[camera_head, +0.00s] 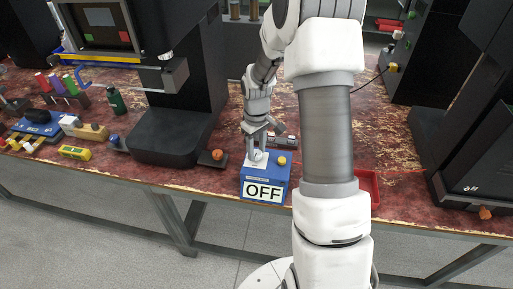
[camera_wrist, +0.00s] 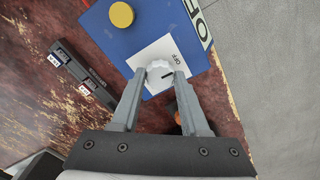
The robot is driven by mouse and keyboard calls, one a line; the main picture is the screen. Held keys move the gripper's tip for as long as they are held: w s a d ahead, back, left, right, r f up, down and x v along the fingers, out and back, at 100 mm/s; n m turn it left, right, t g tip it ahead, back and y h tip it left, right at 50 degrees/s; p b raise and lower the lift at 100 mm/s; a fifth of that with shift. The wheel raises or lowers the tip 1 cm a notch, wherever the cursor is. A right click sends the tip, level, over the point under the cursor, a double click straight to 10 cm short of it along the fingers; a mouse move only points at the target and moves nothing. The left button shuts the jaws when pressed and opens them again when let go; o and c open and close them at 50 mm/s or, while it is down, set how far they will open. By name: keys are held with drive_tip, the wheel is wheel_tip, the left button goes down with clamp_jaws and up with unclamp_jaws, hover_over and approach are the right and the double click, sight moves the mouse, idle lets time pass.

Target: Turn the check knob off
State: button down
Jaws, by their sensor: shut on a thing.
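The blue control box (camera_head: 247,176) stands near the table's front edge, with a large OFF label (camera_head: 263,191) on its front. In the wrist view, a white plate (camera_wrist: 150,52) on its top carries the white check knob (camera_wrist: 158,70) and a small OFF print. A black line shows on the plate beside the knob, pointing away from the print. My gripper (camera_wrist: 160,74) comes from above and is shut on the knob, one finger on each side. In the head view, the gripper (camera_head: 257,152) hides most of the knob.
A yellow button (camera_wrist: 121,15) sits on the box beside the plate. A dark block with small labelled switches (camera_wrist: 83,81) lies behind the box. A red tray (camera_head: 367,185) is to the right, partly behind my arm. An orange knob (camera_head: 217,154) is left of the box.

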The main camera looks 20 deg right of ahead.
sight(257, 152)
drive_tip(key=shift+n, duration=0.4)
drive_tip(key=shift+c, duration=2.1)
unclamp_jaws()
wheel_tip(257, 152, up, 18)
drive_tip(key=p, duration=0.2)
drive_tip(key=shift+f, duration=0.25)
